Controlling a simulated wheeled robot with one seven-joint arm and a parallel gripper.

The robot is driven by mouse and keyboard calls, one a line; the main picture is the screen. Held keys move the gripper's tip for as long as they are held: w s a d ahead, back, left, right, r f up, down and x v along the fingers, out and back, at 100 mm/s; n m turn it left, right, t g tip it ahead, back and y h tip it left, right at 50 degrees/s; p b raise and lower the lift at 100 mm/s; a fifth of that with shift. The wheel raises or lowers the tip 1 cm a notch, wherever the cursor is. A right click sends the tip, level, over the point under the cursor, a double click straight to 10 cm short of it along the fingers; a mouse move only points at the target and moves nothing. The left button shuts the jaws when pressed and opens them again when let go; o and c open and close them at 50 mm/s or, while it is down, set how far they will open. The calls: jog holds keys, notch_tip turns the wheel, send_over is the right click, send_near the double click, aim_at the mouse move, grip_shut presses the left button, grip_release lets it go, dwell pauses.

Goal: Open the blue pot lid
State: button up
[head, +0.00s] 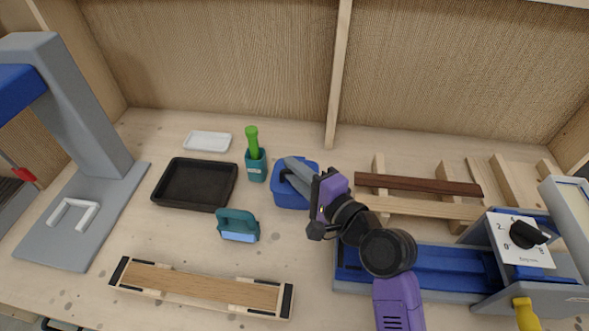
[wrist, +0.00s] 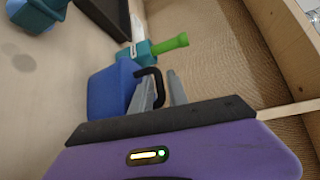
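The blue pot (head: 291,196) stands on the workbench near the middle, and it also shows in the wrist view (wrist: 108,92). Its lid carries a black looped handle (wrist: 152,73). My gripper (head: 289,168) reaches over the pot from the right. In the wrist view its two grey fingers (wrist: 159,79) are apart, with part of the handle showing between them. I cannot tell whether either finger touches the handle. My fingers hide part of the lid in the head view. The lid appears to sit on the pot.
A teal holder (head: 256,166) with a green-handled tool (head: 252,140) stands close left of the pot. A black tray (head: 194,184), a white dish (head: 208,141) and a teal-handled block (head: 238,226) lie further left. Wooden slats (head: 418,185) and a blue-grey machine (head: 440,268) crowd the right.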

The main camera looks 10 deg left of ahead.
jog(key=shift+c, duration=0.4)
grip_shut()
dwell(1.1)
